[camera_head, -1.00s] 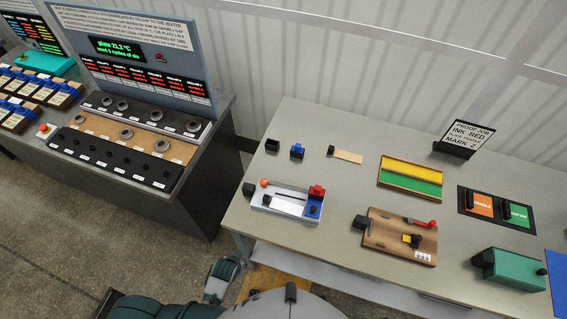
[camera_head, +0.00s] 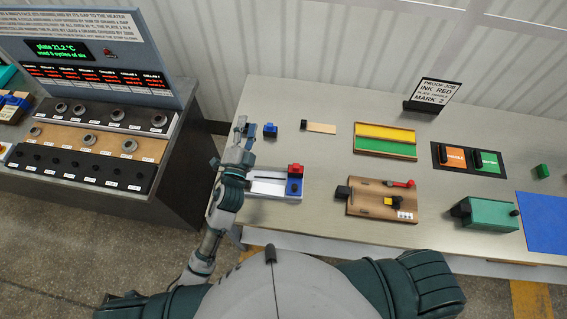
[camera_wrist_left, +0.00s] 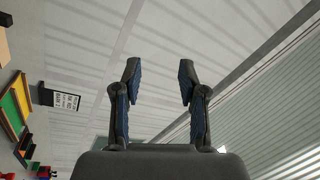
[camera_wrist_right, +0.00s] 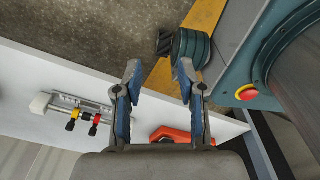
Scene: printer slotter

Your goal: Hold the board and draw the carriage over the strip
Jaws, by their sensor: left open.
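A white board (camera_head: 268,189) lies near the table's left front, with a red block (camera_head: 296,169) and a blue part (camera_head: 293,187) at its right end. My left arm covers its left end. A brown board (camera_head: 370,209) to its right carries a yellow-and-black piece (camera_head: 393,202) and a red lever (camera_head: 399,184). I cannot tell which is the task's board or carriage, and the strip is unclear. My left gripper (camera_head: 241,126) is open beyond the white board, touching neither; its spread fingers show in the left wrist view (camera_wrist_left: 158,82). My right gripper (camera_wrist_right: 156,82) is open and empty.
Behind are a blue block (camera_head: 270,129), a tan piece (camera_head: 321,128), and a yellow-green tray (camera_head: 413,149). A sign (camera_head: 433,93) stands at the back. A teal box (camera_head: 488,214) and blue mat (camera_head: 541,222) lie right. The right wrist view shows a white shelf (camera_wrist_right: 40,80).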

